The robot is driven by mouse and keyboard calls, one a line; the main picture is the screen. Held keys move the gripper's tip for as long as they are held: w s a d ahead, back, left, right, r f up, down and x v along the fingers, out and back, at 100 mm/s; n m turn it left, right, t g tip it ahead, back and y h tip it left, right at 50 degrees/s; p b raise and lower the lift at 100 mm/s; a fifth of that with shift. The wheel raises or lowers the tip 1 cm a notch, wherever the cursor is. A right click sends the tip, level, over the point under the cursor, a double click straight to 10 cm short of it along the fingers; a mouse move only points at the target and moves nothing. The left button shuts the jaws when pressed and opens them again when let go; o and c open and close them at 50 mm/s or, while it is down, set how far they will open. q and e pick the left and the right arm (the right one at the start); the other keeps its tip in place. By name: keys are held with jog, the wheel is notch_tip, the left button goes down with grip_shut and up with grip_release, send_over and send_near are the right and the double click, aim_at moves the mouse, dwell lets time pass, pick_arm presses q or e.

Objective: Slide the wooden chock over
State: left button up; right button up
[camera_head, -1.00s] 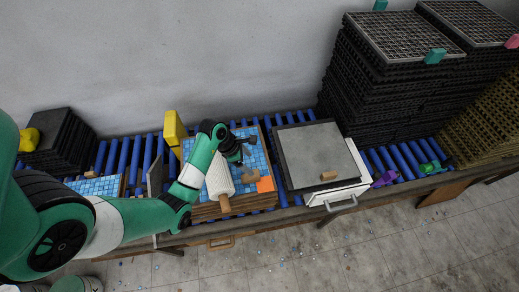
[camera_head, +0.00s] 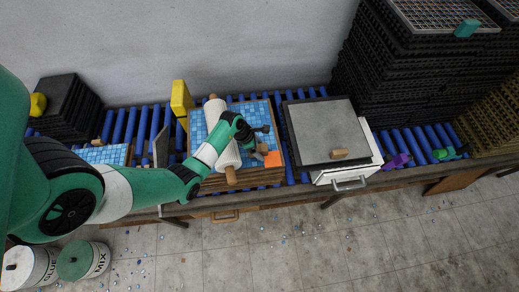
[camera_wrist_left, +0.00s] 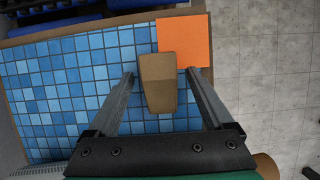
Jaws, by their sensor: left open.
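The wooden chock (camera_wrist_left: 158,82) is a small brown block on the blue mosaic sheet (camera_wrist_left: 75,85), touching or just beside an orange square (camera_wrist_left: 183,38). My left gripper (camera_wrist_left: 159,76) is open, with one finger on each side of the chock and visible gaps to both. In the head view my left gripper (camera_head: 262,141) is over the right part of the mosaic sheet (camera_head: 261,110), and the chock (camera_head: 262,149) is partly hidden there by it. My right gripper is not in view.
A white rolling pin (camera_head: 220,130) lies across the sheet, left of my gripper. A yellow block (camera_head: 181,99) stands behind. A grey slab (camera_head: 320,125) with another small wooden block (camera_head: 339,154) lies to the right. Tall black crate stacks (camera_head: 400,70) stand at the back right.

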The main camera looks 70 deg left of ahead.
pick_arm(q)
jog(key=shift+w+f, duration=0.1)
jog(key=shift+f, duration=0.15)
jog(key=shift+c, duration=0.3)
grip_shut()
jog(key=shift+s+a, duration=0.35)
jog(key=shift+a, duration=0.2)
jog(key=shift+s+a, duration=0.3)
jog(key=shift+a, duration=0.25)
jog(key=shift+s+a+b, duration=0.1)
jog(key=shift+s+a, duration=0.35)
jog(key=shift+a, duration=0.35)
jog(key=shift+s+a+b, duration=0.1)
jog(key=shift+s+a, duration=0.3)
jog(key=shift+a, duration=0.4)
jog(key=shift+s+a+b, duration=0.1)
jog(key=shift+s+a, duration=0.35)
jog(key=shift+a, duration=0.35)
jog(key=shift+o, duration=0.2)
grip_release()
jog(key=shift+r, duration=0.1)
